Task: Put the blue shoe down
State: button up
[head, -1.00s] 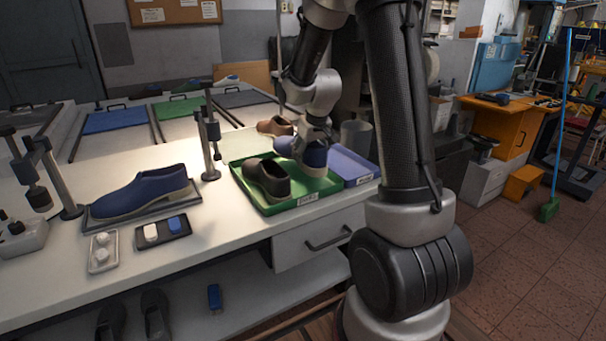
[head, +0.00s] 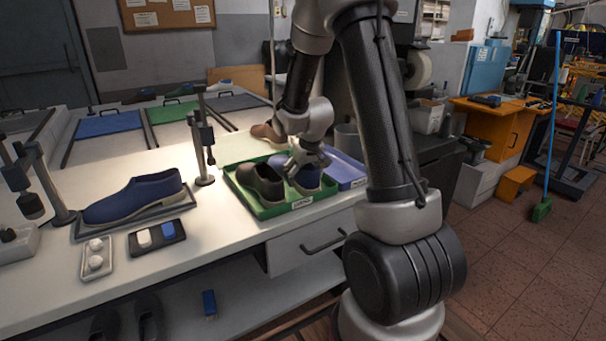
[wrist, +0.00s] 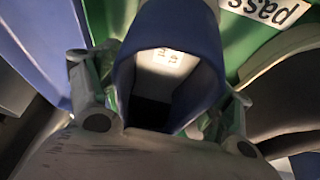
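The tray's label reads "pass" in the wrist view.
A blue tray (head: 346,170) adjoins the green one on the right. A brown shoe (head: 266,134) stands behind. Another blue shoe (head: 134,196) rests on a dark mat at left. A metal post (head: 203,150) stands left of the green tray. Bare white table lies in front of that post.

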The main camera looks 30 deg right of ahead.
jog(key=shift+s+r, duration=0.1)
jog(key=shift+r, duration=0.45)
jog(key=d+v, duration=0.1)
jog(key=v, duration=1)
jog(key=s+a+r, duration=0.2)
jog(key=s+r, duration=0.1)
jog(key=s, duration=0.5)
jog(key=s+a+r, duration=0.3)
jog(key=s, duration=0.6)
jog(key=s+a+r, duration=0.2)
jog(key=s+r, duration=0.1)
jog(key=s, duration=0.6)
jog(key=shift+s+a+r+y, duration=0.25)
jog(key=shift+r+y, duration=0.1)
jog(key=shift+y, duration=0.05)
